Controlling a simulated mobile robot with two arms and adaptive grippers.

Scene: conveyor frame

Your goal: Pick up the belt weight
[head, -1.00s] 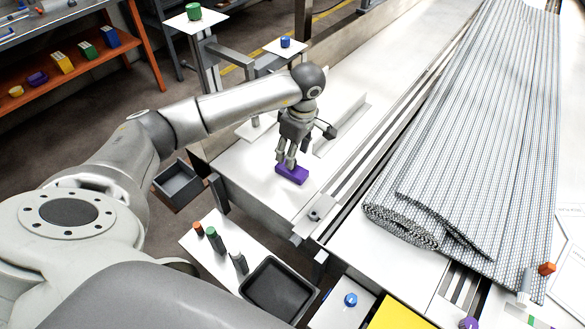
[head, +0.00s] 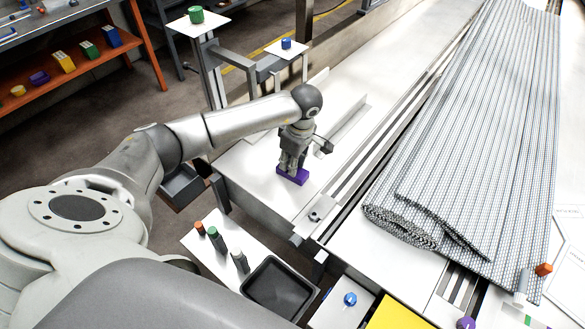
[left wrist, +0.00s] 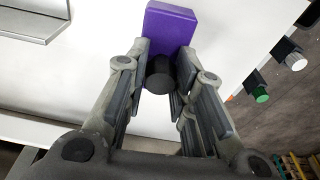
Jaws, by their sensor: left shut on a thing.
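The belt weight (head: 293,177) is a purple block with a dark round knob on top. It rests on the white surface of the conveyor frame, below my left gripper (head: 290,168). In the left wrist view the purple block (left wrist: 171,24) shows beyond the fingertips, and the dark knob (left wrist: 160,75) sits between the two fingers of my left gripper (left wrist: 163,72). The fingers are shut on the knob. In the head view the fingers hide part of the block. My right gripper is in neither view.
A rolled grey belt (head: 460,150) lies to the right. A raised metal strip (head: 340,128) stands just behind the gripper. A black tray (head: 279,288) and several small pegs, including a green one (head: 215,238), are in front. White frame surface (head: 262,185) is clear around the block.

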